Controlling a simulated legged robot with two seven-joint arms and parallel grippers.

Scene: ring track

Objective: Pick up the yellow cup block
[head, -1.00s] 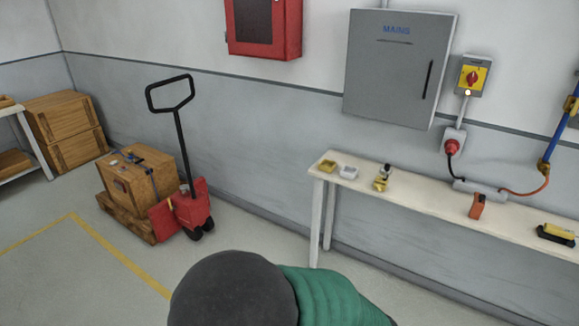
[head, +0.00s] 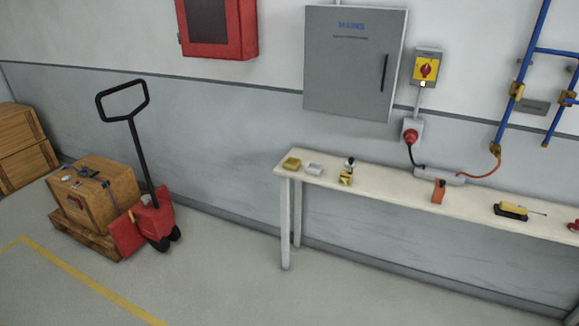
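A small yellow open block (head: 291,163), shaped like a shallow cup or tray, sits at the left end of a long narrow pale table (head: 390,188). A second yellow piece (head: 346,179) stands farther right on the table, with a small dark-topped item (head: 350,163) just behind it. I cannot tell for sure which of the two yellow pieces is the cup block. Both rest on the table, some distance ahead of me. Neither of my grippers is in view.
A white tray (head: 314,169), an orange item (head: 438,191), a yellow-and-black tool (head: 511,211) and a red item (head: 574,225) share the table. A red pallet truck (head: 153,218) with a wooden crate (head: 105,192) stands left. The floor before the table is clear.

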